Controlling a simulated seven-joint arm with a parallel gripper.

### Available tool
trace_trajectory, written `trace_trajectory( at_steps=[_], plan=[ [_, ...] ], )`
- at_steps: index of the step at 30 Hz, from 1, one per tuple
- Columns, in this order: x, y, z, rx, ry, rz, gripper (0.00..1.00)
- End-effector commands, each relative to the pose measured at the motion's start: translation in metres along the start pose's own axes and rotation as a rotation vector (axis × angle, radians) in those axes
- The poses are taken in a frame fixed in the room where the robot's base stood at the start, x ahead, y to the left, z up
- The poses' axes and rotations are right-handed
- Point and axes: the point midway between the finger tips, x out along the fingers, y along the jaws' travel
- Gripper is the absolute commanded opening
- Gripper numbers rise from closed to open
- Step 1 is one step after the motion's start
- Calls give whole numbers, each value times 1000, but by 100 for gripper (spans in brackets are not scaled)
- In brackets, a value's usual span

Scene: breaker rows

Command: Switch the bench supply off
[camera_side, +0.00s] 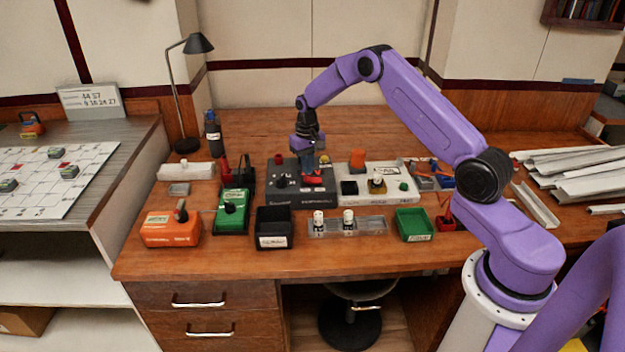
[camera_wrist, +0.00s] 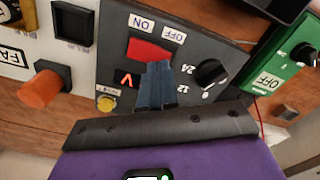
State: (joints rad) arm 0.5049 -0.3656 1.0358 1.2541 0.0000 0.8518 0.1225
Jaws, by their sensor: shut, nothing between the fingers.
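The bench supply appears to be the dark grey box (camera_side: 290,200) near the middle of the bench. In the wrist view its panel (camera_wrist: 112,30) carries a red rocker switch (camera_wrist: 148,48), ON and OFF labels, a black knob (camera_wrist: 211,73) with 12 and 24 marks, and a small V display (camera_wrist: 127,78). ON is printed at the rocker's left end and OFF at its right. My gripper (camera_wrist: 158,66) is shut and empty, its blue fingertips over the rocker's near edge. I cannot tell contact or which way the rocker is tipped. The gripper (camera_side: 311,168) also shows in the side view.
A green box (camera_side: 232,208) with a knob stands left of the supply, a white unit (camera_side: 369,195) right of it. An orange box (camera_side: 170,230) stands front left.

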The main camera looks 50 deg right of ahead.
Motion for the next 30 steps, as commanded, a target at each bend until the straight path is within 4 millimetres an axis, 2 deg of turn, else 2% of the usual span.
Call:
trace_trajectory(
  at_steps=[30],
  plan=[
    [13, 0, 0, 0, -1, 0, 0]
  ],
)
